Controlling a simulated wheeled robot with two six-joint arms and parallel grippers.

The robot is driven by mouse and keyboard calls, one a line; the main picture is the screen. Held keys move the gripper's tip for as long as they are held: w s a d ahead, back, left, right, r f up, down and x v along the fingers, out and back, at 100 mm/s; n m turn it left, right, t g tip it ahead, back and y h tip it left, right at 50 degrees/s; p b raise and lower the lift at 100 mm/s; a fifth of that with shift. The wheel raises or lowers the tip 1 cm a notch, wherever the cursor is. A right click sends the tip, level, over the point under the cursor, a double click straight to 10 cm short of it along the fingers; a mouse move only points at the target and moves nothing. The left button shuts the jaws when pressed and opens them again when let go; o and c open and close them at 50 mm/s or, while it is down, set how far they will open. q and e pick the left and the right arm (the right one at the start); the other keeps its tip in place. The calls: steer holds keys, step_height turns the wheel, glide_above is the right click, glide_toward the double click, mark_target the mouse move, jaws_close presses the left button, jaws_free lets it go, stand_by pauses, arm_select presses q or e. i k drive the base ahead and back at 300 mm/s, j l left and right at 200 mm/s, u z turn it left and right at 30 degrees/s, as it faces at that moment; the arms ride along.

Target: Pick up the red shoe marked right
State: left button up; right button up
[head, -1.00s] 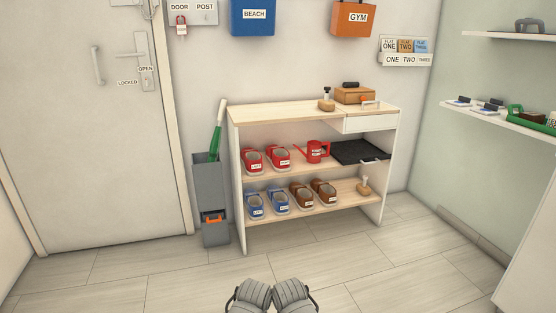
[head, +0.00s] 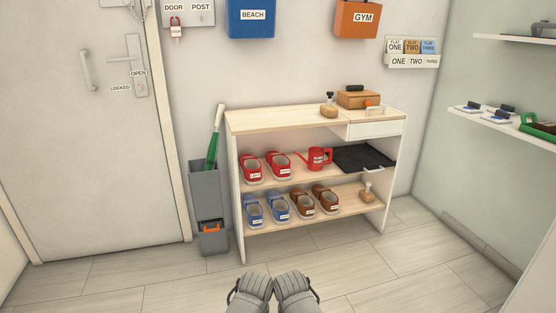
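A pair of red shoes stands on the upper shelf of the shoe rack, at its left end. The left one of the pair (head: 252,168) has a label that seems to read LEFT. The other red shoe (head: 279,165) stands just to its right, with a white label too small to read surely. A red watering can (head: 318,158) stands right of them. Two grey parts of my own body show at the bottom middle, well short of the rack. No gripper fingertips can be made out, and nothing holds the shoes.
The rack (head: 285,118) also holds blue shoes (head: 265,209) and brown shoes (head: 314,199) on its lower shelf, and a black tray (head: 363,158) at right. A grey umbrella stand (head: 207,200) is close on its left. The floor (head: 180,283) before the rack is clear.

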mark_target(279, 164)
steer(key=i+l, duration=0.1)
steer(key=i, duration=0.45)
steer(key=i+l, duration=0.1)
steer(key=i, duration=0.45)
steer(key=z, duration=1)
